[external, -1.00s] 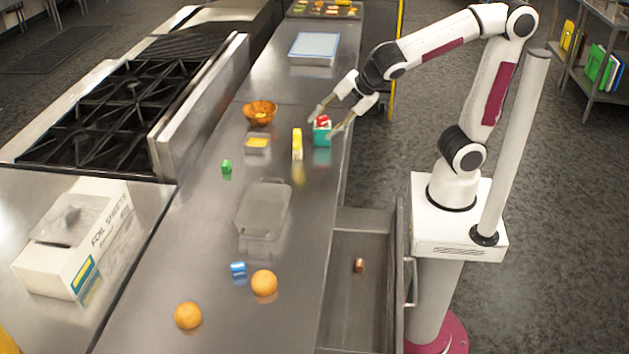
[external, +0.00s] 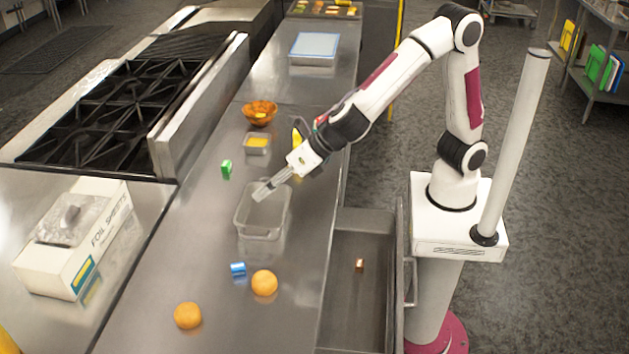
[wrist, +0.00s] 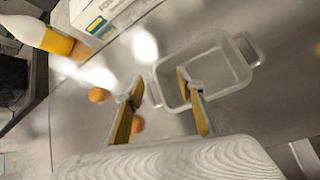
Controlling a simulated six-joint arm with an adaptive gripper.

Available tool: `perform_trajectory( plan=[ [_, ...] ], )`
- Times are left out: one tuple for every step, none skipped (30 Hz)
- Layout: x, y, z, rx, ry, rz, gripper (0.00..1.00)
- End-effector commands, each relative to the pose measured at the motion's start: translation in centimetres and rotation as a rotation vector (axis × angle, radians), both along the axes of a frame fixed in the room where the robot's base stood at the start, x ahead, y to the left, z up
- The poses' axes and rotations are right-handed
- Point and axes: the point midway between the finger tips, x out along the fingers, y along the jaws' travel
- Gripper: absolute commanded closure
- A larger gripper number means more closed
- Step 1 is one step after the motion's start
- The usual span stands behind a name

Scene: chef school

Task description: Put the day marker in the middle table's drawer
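Several small coloured pieces could be the day marker, and I cannot tell which by name. A blue piece (external: 238,268) lies near the oranges, a green piece (external: 226,168) lies farther back, and a small brown piece (external: 360,264) lies in the drawer. The middle table's drawer (external: 350,318) is pulled open on the table's right side. My gripper (external: 265,189) is open and empty above the clear container (external: 240,226). In the wrist view, my gripper's two fingers (wrist: 162,95) are apart, and the container (wrist: 240,72) is beyond them.
Two oranges (external: 264,283) (external: 188,315) sit at the table's near end. An orange bowl (external: 259,112) and a small tub (external: 257,144) stand farther back. A foil box (external: 85,240) and stove (external: 110,110) are left.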

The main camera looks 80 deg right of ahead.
Motion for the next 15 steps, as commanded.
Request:
perform_trajectory(
  plan=[
    [0.0,1.6,-0.8,-0.036,-0.004,0.066,0.62],
    [0.0,2.5,-1.2,-0.061,-0.008,0.105,0.62],
    [0.0,3.6,-1.7,-0.091,-0.014,0.157,0.62],
    [0.0,4.5,-2.1,-0.112,-0.018,0.195,0.62],
    [0.0,5.4,-2.5,-0.134,-0.024,0.234,0.62],
    [-0.2,6.4,-3.1,-0.163,-0.03,0.283,0.62],
    [-0.2,7.2,-3.4,-0.182,-0.035,0.319,0.62],
    [-0.3,8.0,-3.8,-0.201,-0.04,0.352,0.62],
    [-0.5,8.9,-4.3,-0.223,-0.045,0.395,0.62],
    [-0.6,9.5,-4.6,-0.24,-0.05,0.424,0.62],
    [-0.7,10.0,-4.9,-0.255,-0.053,0.449,0.62],
    [-0.8,10.7,-5.3,-0.271,-0.058,0.479,0.62],
    [-0.9,11.1,-5.5,-0.282,-0.061,0.5,0.62],
    [-1.0,11.5,-5.7,-0.29,-0.064,0.516,0.62],
    [-1.1,11.8,-5.9,-0.299,-0.067,0.534,0.62]
  ],
)
